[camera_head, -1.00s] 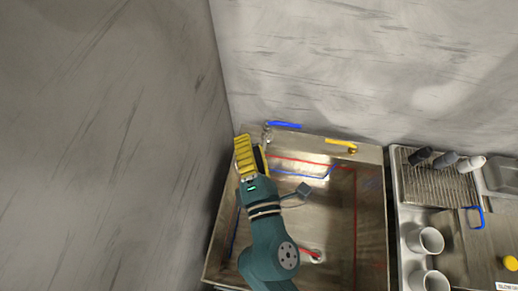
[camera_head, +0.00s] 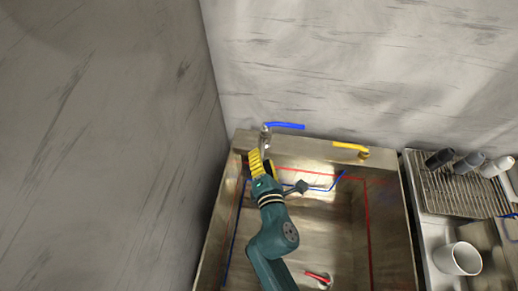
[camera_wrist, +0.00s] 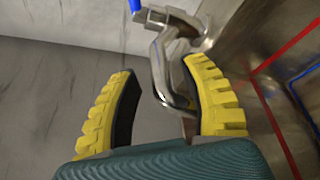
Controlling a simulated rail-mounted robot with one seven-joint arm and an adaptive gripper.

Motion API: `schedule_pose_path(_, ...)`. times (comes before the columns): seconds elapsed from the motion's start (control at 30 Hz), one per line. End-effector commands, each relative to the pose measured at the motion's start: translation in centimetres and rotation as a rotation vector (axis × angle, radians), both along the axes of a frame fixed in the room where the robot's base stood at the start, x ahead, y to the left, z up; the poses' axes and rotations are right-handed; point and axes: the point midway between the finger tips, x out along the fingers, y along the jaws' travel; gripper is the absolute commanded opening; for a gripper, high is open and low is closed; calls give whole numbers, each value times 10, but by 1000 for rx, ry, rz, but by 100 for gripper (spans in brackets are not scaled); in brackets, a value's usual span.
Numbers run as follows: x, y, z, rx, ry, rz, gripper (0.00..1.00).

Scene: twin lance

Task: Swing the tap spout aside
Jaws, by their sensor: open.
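The metal tap (camera_head: 265,141) stands at the back left corner of the sink, with a blue lever (camera_head: 286,125) pointing right. Its bent spout (camera_wrist: 158,72) shows in the wrist view, running down between the yellow fingers of my gripper (camera_wrist: 160,72). The gripper is open, with a gap on the left of the spout and less room on the right. I cannot tell whether the right finger touches it. In the head view my gripper (camera_head: 259,160) is just in front of the tap and hides the spout's lower end.
The steel sink (camera_head: 385,190) has a yellow-handled valve (camera_head: 351,148) on its back ledge and a red-handled part (camera_head: 318,277) inside. A grey wall (camera_head: 110,150) stands close on the left. A rack (camera_head: 455,190) and a white cup (camera_head: 457,259) are on the right.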

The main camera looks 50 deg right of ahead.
Motion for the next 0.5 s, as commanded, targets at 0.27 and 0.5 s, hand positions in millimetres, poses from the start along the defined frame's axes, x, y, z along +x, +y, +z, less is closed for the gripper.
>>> schedule_pose_path(0.27,31,-24,-10,0,1,-1,45)
schedule_pose_path(0.5,34,-26,-10,0,1,-1,45)
